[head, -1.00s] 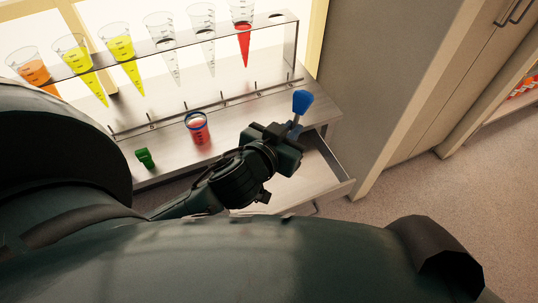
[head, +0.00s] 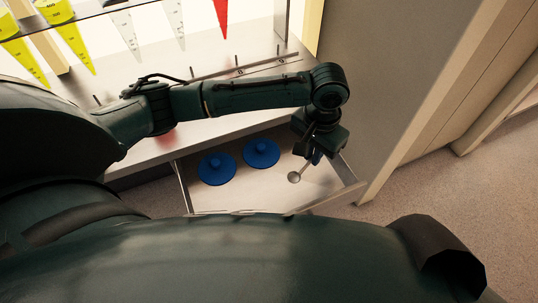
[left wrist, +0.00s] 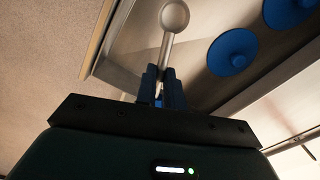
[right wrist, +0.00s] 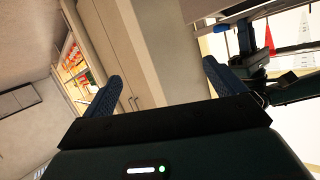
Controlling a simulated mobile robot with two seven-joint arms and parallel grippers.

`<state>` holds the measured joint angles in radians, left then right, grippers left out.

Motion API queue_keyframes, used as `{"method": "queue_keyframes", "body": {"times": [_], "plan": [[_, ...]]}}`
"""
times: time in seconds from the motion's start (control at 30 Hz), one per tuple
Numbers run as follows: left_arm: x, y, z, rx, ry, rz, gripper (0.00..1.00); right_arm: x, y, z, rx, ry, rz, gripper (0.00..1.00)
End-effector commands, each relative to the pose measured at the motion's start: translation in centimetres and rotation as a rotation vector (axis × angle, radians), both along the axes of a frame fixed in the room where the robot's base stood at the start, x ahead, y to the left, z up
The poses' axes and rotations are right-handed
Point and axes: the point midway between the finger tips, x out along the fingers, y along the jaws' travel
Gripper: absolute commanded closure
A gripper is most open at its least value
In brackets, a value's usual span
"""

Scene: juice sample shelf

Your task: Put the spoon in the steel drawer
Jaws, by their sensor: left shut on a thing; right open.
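The spoon (head: 294,177) has a round metal bowl and a thin shaft. My left gripper (head: 317,154) is shut on it and points down over the right part of the open steel drawer (head: 345,191). The bowl hangs to the lower left of the fingers, over the drawer. In the left wrist view the spoon (left wrist: 174,16) sticks out beyond the blue fingertips (left wrist: 163,75). I cannot tell whether it touches the drawer floor. The fingers hide its grip end. My right gripper (right wrist: 160,88) is open and empty in the right wrist view, away from the drawer.
Two blue round lids (head: 217,168) (head: 262,152) lie in the drawer, left of the spoon. Above is the steel bench (head: 140,152) with a rack of coloured cones (head: 222,18). My left arm crosses over it. A grey cabinet wall (head: 375,90) stands close to the right.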

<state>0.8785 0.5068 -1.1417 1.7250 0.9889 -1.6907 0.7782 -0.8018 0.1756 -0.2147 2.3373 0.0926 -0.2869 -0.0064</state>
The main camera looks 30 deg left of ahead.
Motion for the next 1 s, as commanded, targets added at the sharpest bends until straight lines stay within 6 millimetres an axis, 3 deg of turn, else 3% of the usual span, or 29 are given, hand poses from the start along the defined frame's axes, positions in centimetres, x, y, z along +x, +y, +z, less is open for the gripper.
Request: {"method": "queue_keyframes", "body": {"times": [0.1,0.37,0.6,0.9,0.93,1.0], "plan": [[-0.1,0.1,-2.3,0.002,0.009,0.001,1.00,-0.1,-0.2,-0.1,0.000,-0.017,-0.004,0.05],[-0.1,0.0,-5.2,0.000,0.004,-0.001,1.00,-0.3,-0.5,0.2,-0.004,-0.041,-0.009,0.05],[-0.1,0.0,-9.1,0.000,0.004,-0.002,1.00,-0.4,-0.7,0.1,-0.014,-0.067,-0.010,0.05],[-0.1,0.0,-9.6,-0.002,0.001,-0.002,1.00,-0.4,-0.7,0.3,-0.018,-0.072,-0.009,0.05],[-0.1,0.0,-9.7,-0.001,0.002,-0.002,0.89,-0.4,-0.7,0.3,-0.018,-0.072,-0.009,0.05],[-0.1,0.0,-9.6,-0.001,0.002,-0.002,0.83,-0.4,-0.7,0.3,-0.018,-0.072,-0.009,0.05]]}}
